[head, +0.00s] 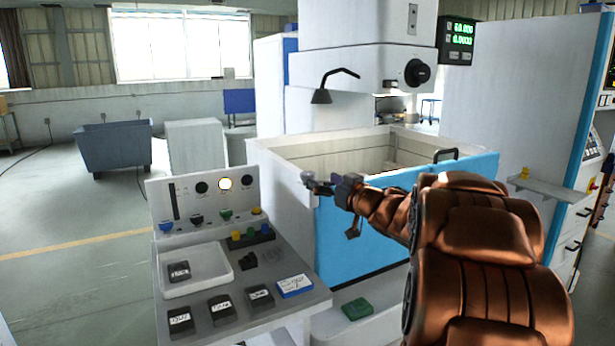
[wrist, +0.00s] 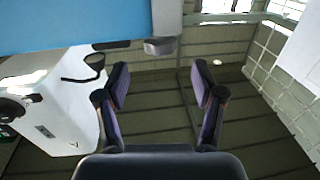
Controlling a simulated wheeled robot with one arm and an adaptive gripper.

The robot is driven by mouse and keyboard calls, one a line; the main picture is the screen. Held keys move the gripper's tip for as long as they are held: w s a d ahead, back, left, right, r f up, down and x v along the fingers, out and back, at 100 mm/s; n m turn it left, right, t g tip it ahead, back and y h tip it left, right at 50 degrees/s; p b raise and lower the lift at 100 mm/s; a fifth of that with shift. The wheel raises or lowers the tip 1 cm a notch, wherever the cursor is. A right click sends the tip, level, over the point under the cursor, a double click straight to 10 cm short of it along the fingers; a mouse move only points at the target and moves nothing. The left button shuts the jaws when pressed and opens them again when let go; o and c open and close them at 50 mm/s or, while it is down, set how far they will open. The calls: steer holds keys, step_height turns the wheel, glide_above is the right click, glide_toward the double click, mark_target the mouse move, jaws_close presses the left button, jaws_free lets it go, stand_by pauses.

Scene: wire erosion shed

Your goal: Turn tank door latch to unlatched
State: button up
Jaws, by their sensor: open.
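The tank's blue door (head: 350,250) forms the front of the white tank (head: 280,190); it crosses the top left of the wrist view (wrist: 70,28). A dark lever (head: 353,228), seemingly the latch, hangs near the door's left edge, just below my gripper. In the wrist view a small grey block (wrist: 160,46), perhaps part of this latch, sits at the door's end, beyond my fingertips. My gripper (head: 311,184) is open and empty at the tank's front left corner. Both fingers show apart in the wrist view (wrist: 160,76). My wrist partly hides the door's upper edge.
A control desk (head: 225,275) with buttons, a tray (head: 195,270) and labelled blocks stands left of the door. A black handle (head: 446,155) is on the door's top right. A lamp (head: 322,95) hangs over the tank. A green block (head: 357,309) lies below the door.

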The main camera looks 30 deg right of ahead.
mark_target(312, 177)
steer(key=shift+w+a+p, duration=0.15)
steer(key=shift+w+p, duration=0.15)
steer(key=shift+w, duration=3.45)
steer(key=c, duration=1.2)
steer(key=shift+o, duration=0.2)
